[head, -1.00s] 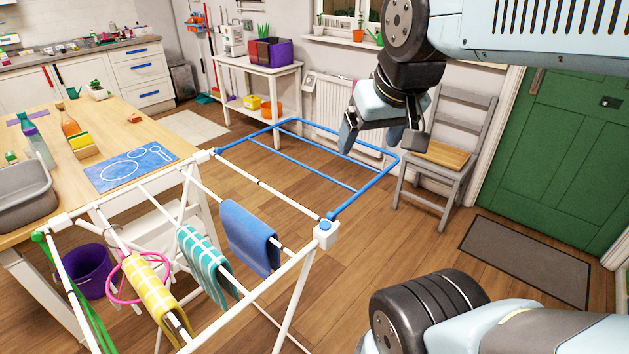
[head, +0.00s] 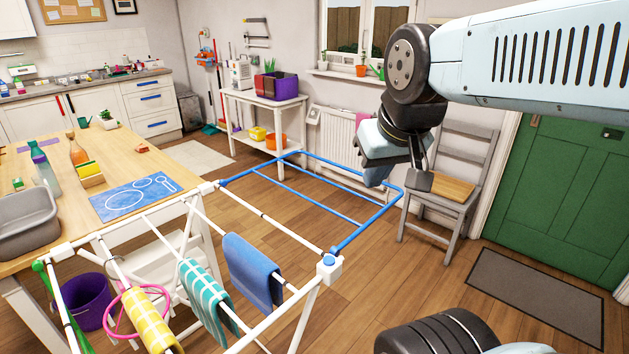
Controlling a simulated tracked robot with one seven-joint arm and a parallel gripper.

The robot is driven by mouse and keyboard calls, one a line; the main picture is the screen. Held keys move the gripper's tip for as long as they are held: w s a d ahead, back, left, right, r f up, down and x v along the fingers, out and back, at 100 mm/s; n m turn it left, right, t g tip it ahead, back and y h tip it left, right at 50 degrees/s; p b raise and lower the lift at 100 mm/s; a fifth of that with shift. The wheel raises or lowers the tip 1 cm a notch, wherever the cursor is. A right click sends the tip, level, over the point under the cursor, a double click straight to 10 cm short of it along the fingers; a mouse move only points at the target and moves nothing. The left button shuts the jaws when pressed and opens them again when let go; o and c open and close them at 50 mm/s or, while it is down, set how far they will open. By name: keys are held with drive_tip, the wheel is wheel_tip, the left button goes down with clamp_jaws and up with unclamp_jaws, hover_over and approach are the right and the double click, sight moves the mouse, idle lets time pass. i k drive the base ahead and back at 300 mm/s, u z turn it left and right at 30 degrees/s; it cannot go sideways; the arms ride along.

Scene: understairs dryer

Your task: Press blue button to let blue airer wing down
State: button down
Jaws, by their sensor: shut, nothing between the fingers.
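The white airer (head: 265,218) stands left of centre in the head view. Its blue wing (head: 306,184) sticks out level from the far side, toward the radiator. The blue button (head: 329,259) sits on top of a white corner block at the wing's near right corner. My gripper (head: 376,181) is shut and empty, pointing down. In the picture it is above and right of the button and overlaps the wing's far right part. I see a clear gap between it and the button. Its depth relative to the wing is hard to judge.
Blue, teal and yellow cloths (head: 205,295) hang on the airer. A wooden table (head: 155,160) is at the left, and a grey chair (head: 445,190) stands behind my gripper. Bare floor (head: 400,290) lies right of the airer.

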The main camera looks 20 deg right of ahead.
sight(328, 261)
drive_tip(key=z, duration=0.4)
drive_tip(key=k, duration=0.55)
drive_tip(key=z, duration=0.6)
drive_tip(key=k, duration=0.5)
drive_tip(key=z, duration=0.2)
